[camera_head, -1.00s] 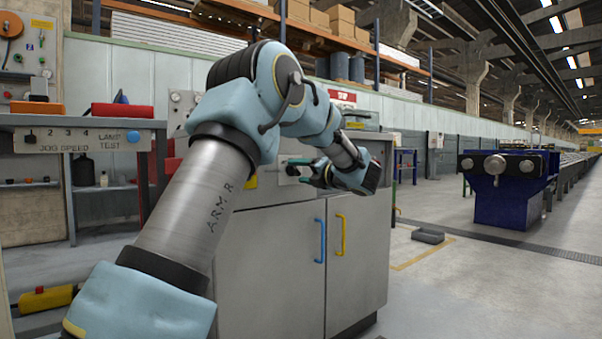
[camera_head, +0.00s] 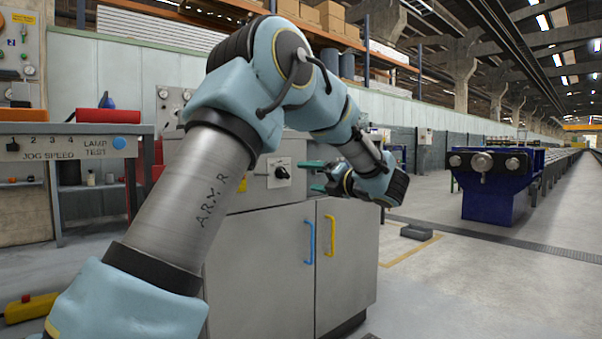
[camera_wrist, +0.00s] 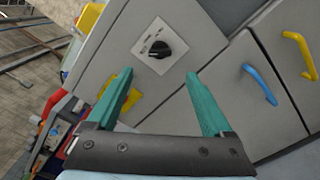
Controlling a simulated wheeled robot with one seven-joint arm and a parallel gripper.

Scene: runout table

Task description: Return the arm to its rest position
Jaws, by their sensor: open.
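My gripper (camera_head: 314,176) is in front of the grey control cabinet (camera_head: 262,262), with its teal fingers pointing left toward the rotary switch. In the wrist view my gripper (camera_wrist: 160,98) has its two fingers wide apart with nothing between them. The black rotary switch (camera_head: 282,173) sits on a pale plate on the cabinet's upper face. It also shows in the wrist view (camera_wrist: 159,49), beyond the fingertips and apart from them. My arm is bent, reaching up from the lower left and down to the right.
The cabinet doors carry a blue handle (camera_head: 308,242) and a yellow handle (camera_head: 331,236). A workbench (camera_head: 130,147) stands at the left. A blue machine (camera_head: 492,195) stands at the right. A low grey block (camera_head: 416,232) lies on the floor. Floor at the lower right is clear.

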